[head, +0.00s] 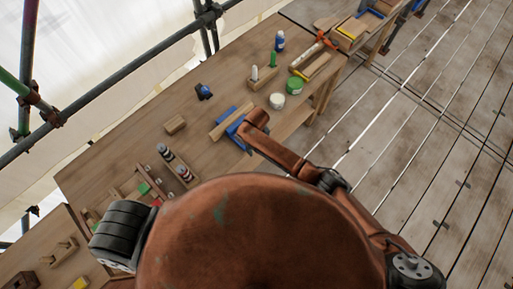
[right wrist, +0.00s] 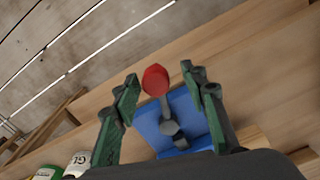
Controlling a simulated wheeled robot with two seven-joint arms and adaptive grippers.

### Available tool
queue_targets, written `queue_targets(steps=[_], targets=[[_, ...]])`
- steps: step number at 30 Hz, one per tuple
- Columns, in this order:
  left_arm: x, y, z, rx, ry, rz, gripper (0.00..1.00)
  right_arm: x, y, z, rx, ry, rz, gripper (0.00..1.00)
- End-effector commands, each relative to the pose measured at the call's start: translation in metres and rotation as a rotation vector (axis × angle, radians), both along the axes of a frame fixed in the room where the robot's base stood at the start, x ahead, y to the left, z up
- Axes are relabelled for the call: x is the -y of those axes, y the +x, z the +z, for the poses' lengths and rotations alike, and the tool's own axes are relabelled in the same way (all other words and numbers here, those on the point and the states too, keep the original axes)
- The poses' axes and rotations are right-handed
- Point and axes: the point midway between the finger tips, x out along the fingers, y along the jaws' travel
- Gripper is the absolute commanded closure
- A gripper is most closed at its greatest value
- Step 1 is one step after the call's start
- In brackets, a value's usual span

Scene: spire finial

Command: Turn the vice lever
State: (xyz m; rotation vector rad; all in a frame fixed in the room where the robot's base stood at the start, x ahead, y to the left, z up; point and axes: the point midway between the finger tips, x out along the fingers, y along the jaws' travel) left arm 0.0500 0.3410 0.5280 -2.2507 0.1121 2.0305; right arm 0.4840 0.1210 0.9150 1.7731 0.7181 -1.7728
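The blue vice (head: 234,124) is at the front edge of the wooden workbench in the head view, partly covered by my right arm. In the right wrist view, the vice's blue body (right wrist: 183,112) lies beyond the fingers. Its grey lever ends in a red knob (right wrist: 155,79). My right gripper (right wrist: 160,73) has its green fingers spread on either side of the lever and knob, with visible gaps at both sides. I cannot tell how far beyond the fingertips the knob is. My left gripper is in neither view.
Scaffold poles (head: 100,85) stand at left. Plank floor is open at right.

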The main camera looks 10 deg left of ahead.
Motion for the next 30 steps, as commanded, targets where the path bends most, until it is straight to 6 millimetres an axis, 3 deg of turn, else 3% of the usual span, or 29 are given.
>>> queue_targets(steps=[10,24,30], targets=[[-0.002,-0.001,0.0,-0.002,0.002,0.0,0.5,0.001,0.001,0.011,0.001,0.0,-0.001,0.6],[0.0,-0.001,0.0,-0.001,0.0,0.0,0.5,0.0,0.001,0.1,0.001,0.0,0.0,0.6],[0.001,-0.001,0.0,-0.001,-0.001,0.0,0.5,0.001,0.001,0.118,0.001,-0.001,-0.001,0.6]])
